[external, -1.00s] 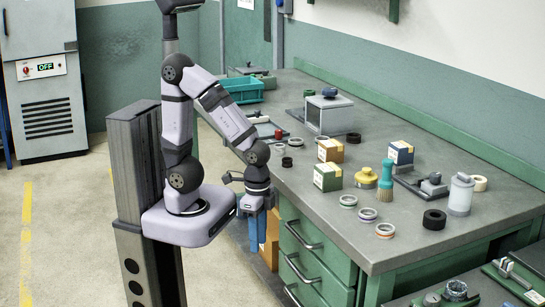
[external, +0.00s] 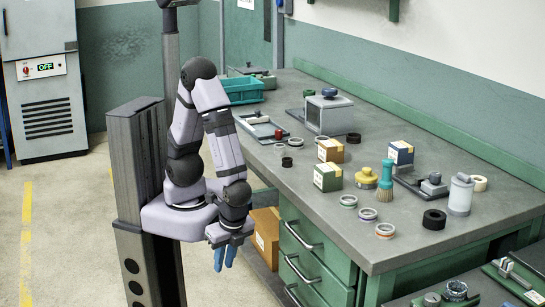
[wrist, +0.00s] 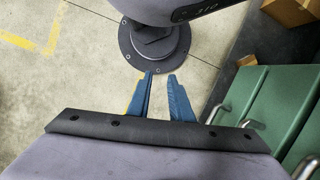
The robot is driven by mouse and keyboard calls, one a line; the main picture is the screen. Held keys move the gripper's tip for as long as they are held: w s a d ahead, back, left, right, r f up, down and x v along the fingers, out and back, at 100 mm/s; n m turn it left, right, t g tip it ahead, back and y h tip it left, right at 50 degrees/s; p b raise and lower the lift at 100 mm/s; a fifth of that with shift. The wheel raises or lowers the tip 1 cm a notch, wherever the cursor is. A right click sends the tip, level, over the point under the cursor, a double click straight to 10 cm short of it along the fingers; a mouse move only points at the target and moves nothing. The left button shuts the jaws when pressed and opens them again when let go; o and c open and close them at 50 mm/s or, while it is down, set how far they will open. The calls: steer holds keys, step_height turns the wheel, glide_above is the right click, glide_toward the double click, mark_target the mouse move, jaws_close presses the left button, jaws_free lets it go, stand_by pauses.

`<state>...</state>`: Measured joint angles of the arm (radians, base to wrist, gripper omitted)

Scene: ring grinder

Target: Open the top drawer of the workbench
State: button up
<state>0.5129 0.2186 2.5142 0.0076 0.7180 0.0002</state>
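The green workbench has a stack of drawers at its front. The top drawer (external: 315,227) looks shut, with a curved metal bar handle (external: 303,236). My gripper (external: 224,260) has blue fingers pointing down. It is left of the drawers, in front of the bench and apart from the handle. In the wrist view my gripper (wrist: 160,76) shows two blue fingers apart with an empty gap between them. Green drawer fronts with metal handles (wrist: 214,113) lie to its right there; I cannot tell which one is the top drawer.
A cardboard box (external: 266,237) stands low beside the drawers, left of them. The benchtop (external: 325,208) carries small boxes (external: 327,177), rings, a brush (external: 385,180) and a white bottle (external: 460,194). The floor left of my base is clear.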

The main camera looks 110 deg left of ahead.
step_height(320, 180, down, 2)
steer(key=s+d+m+y, duration=0.1)
steer(key=s+m+y, duration=0.1)
steer(key=m+y, duration=0.15)
steer(key=n+t+y+p, duration=0.1)
steer(key=n+t+y, duration=0.2)
steer(key=t+y, duration=0.6)
glide_toward(297, 234)
steer(key=w+a+f, duration=0.1)
steer(key=a+f, duration=0.1)
steer(key=shift+a+r+n, duration=0.15)
steer(key=shift+r+n, duration=0.1)
steer(key=shift+n, duration=0.3)
steer(key=shift+w+a, duration=0.1)
steer(key=shift+p+x, duration=0.7)
steer(key=shift+x, duration=2.85)
